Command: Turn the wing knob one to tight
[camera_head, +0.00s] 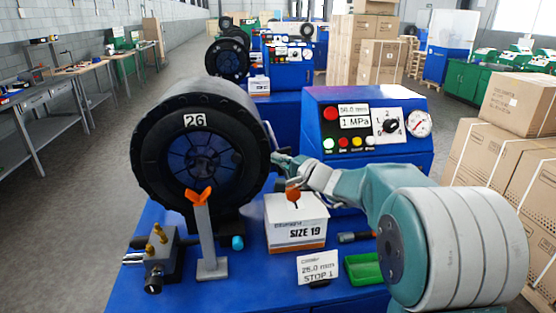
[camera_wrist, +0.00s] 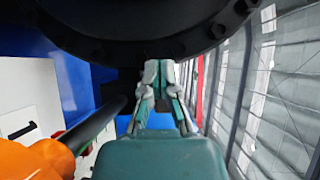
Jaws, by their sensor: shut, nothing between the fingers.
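An orange two-lobed piece (camera_head: 200,196), shaped like a wing knob, sits on a grey upright post in front of the crimper head. A second orange knob-like piece (camera_head: 293,192) shows just below my gripper, above the white box; I cannot tell which is wing knob one. A blurred orange shape (camera_wrist: 38,160) fills the lower left of the wrist view. My gripper (camera_head: 277,158) is shut and empty at the right side of the large black crimper head (camera_head: 155,145). In the wrist view my fingertips (camera_wrist: 158,72) are together just below the dark ring.
A blue control panel (camera_head: 330,160) with a gauge stands behind my arm. A white "SIZE 19" box (camera_head: 296,230), a "STOP 1" card (camera_head: 318,267), a green tray (camera_head: 363,270) and a brass-fitted block (camera_head: 158,262) rest on the blue bench (camera_head: 235,293). Cartons (camera_head: 480,165) stand right.

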